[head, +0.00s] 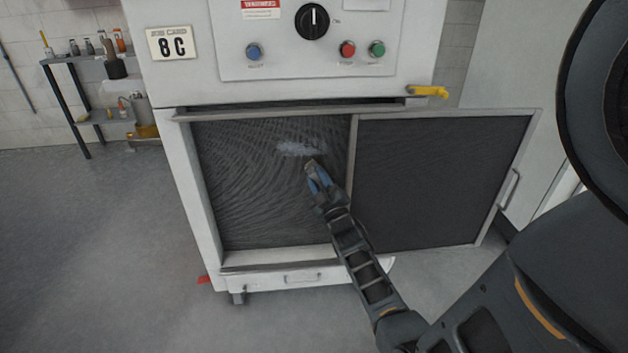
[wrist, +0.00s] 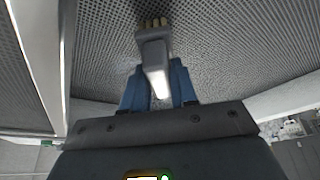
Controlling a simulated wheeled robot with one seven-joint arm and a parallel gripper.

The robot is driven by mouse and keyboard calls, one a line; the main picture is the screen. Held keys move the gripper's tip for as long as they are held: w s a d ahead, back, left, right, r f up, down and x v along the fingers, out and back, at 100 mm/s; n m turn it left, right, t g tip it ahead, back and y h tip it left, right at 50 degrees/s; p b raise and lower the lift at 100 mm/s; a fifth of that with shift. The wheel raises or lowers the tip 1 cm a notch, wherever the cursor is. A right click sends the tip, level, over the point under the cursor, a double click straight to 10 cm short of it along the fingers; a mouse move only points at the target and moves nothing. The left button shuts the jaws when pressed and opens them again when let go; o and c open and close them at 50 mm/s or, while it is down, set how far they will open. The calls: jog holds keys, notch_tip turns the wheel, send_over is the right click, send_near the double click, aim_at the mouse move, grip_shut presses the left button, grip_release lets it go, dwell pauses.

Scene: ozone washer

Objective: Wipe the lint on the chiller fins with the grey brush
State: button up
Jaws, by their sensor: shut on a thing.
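The chiller fins (head: 255,200) are a dark, fine-ridged panel inside the open front of the white machine. A pale lint patch (head: 299,149) lies on their upper part, right of centre. My gripper (head: 319,180) is just below and right of the lint. It is shut on the grey brush (wrist: 153,55), with blue fingers on both sides of the handle. The bristles (wrist: 152,22) point toward the fins (wrist: 220,40) in the wrist view. I cannot tell whether they touch the fins. I cannot make out the lint in the wrist view.
A framed mesh panel (head: 440,180) stands swung out to the right, close to my forearm. A yellow lever (head: 428,92) sticks out above it. The control panel with a dial (head: 312,21) is above the opening. A small shelf (head: 85,62) stands at the back left.

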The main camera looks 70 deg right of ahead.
jog(key=shift+s+d+r, duration=0.2)
jog(key=shift+s+r, duration=0.25)
jog(key=shift+r, duration=0.2)
jog(key=shift+w+a, duration=0.3)
jog(key=shift+w, duration=0.2)
jog(key=shift+w+a+b, duration=0.2)
jog(key=shift+w+b, duration=0.3)
jog(key=shift+b, duration=0.05)
jog(key=shift+w+a+b, duration=0.15)
jog(key=shift+w+b, duration=0.35)
jog(key=shift+w+a+r+b, duration=0.1)
jog(key=shift+w+a+b, duration=0.35)
jog(key=shift+w, duration=0.35)
jog(key=shift+w+a+f+b, duration=0.1)
jog(key=shift+w+a+b, duration=0.1)
jog(key=shift+w+b, duration=0.45)
jog(key=shift+w+a+r+b, duration=0.1)
jog(key=shift+w+a+b, duration=0.25)
jog(key=shift+w, duration=0.6)
jog(key=shift+w+a+r+p, duration=0.1)
jog(key=shift+w+a+p, duration=0.15)
jog(key=shift+w, duration=0.55)
jog(key=shift+w+a+p, duration=0.25)
jog(key=shift+w, duration=0.5)
